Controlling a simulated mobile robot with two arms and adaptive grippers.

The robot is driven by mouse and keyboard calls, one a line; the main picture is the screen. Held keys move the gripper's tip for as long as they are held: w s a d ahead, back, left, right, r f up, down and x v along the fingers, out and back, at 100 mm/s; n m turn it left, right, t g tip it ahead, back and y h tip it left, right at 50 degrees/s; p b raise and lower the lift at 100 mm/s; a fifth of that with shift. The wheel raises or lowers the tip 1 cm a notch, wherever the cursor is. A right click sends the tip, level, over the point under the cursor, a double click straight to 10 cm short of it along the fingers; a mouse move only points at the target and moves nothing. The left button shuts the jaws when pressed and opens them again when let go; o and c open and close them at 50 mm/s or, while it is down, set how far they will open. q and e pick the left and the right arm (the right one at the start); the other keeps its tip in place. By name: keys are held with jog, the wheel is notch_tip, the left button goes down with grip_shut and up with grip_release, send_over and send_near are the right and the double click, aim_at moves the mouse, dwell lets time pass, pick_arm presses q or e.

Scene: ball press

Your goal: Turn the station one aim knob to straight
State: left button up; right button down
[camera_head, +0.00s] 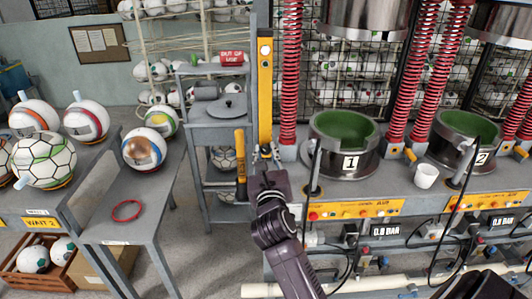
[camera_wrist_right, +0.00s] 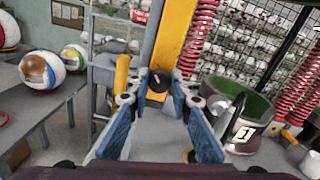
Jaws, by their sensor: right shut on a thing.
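The aim knob (camera_wrist_right: 158,84) is a small dark round knob with a pale mark, on the lower front of a yellow upright post (camera_wrist_right: 178,35). My right gripper (camera_wrist_right: 159,80) has its two fingertips on either side of the knob and is shut on it. Which way the mark points is too small to tell surely. In the head view, my right gripper (camera_head: 266,154) is at the foot of the yellow post (camera_head: 265,85), and the knob is too small to make out. Station one (camera_head: 352,162), a metal cup with green lining and label 1, stands right of it. My left gripper is not in view.
Red coil springs (camera_head: 291,70) rise behind. A grey shelf (camera_head: 215,125) is left of the post. Balls sit on a grey table (camera_head: 118,232) at left.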

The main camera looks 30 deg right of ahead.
jog(key=m+b, duration=0.1)
jog(key=m, duration=0.2)
jog(key=shift+f+m, duration=0.1)
jog(key=shift+m, duration=0.2)
jog(key=shift+m+b, duration=0.85)
jog(key=shift+m, duration=1.15)
